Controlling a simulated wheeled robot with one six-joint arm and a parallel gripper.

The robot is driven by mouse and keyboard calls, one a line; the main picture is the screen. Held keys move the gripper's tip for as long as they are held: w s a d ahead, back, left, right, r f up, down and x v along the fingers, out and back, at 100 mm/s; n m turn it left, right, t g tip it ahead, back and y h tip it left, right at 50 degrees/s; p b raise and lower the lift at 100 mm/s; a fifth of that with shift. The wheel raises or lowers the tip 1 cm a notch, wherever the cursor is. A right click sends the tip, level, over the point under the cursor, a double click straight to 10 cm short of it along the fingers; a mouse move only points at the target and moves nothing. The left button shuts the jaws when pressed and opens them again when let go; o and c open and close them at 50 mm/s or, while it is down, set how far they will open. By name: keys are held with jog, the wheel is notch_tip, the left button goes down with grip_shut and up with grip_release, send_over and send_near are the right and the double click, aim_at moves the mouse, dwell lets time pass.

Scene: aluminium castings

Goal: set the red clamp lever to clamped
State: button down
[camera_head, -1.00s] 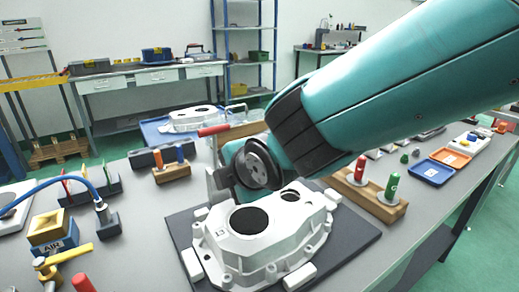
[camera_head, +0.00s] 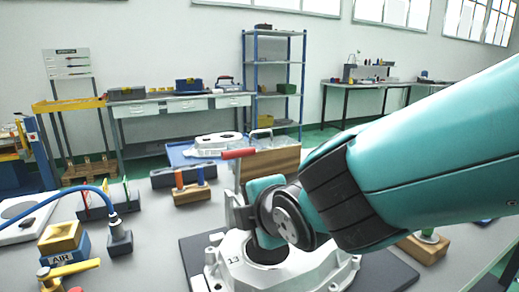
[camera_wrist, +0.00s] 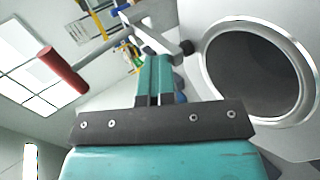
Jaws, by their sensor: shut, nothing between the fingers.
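The red clamp lever (camera_head: 238,154) shows in the head view as a near-level handle pointing left, above a grey upright clamp post (camera_head: 237,212). In the wrist view the red handle (camera_wrist: 62,70) is at upper left, on a thin metal arm. My gripper (camera_wrist: 154,60) has its teal fingers together, empty, to the right of the handle and apart from it. A grey clamp bracket (camera_wrist: 152,30) shows just beyond the fingertips; whether they touch cannot be told. The white casting (camera_head: 235,262), marked 13, lies beneath my wrist. My fingers are hidden in the head view.
A wooden block (camera_head: 275,162) stands behind the lever. A block with orange and blue pegs (camera_head: 190,192) and an air fitting with a blue hose (camera_head: 118,238) are to the left. Another casting (camera_head: 215,145) sits on a blue tray behind.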

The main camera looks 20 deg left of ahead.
jog(key=shift+s+f, duration=0.1)
jog(key=shift+f, duration=0.1)
notch_tip(320, 180, up, 6)
jog(key=p, duration=0.4)
jog(key=shift+f, duration=0.25)
jog(key=f+b+v, duration=0.1)
jog(key=v, duration=0.8)
jog(key=shift+s+d, duration=0.4)
jog(key=shift+d, duration=0.05)
jog(key=shift+f, duration=0.1)
jog(key=s+d+r+m+g+h+p, duration=0.1)
jog(key=s+d+m+g+p, duration=0.3)
jog(key=d+m, duration=0.5)
jog(key=s+d+r+m+g+h+p, duration=0.2)
jog(key=s+d+m+g+p, duration=0.2)
jog(key=d+m, duration=0.6)
jog(key=s+d+p, duration=0.1)
jog(key=s+d, duration=0.1)
jog(key=d, duration=0.1)
jog(key=shift+r+p, duration=0.2)
jog(key=shift+p, duration=0.2)
jog(key=shift+d, duration=0.1)
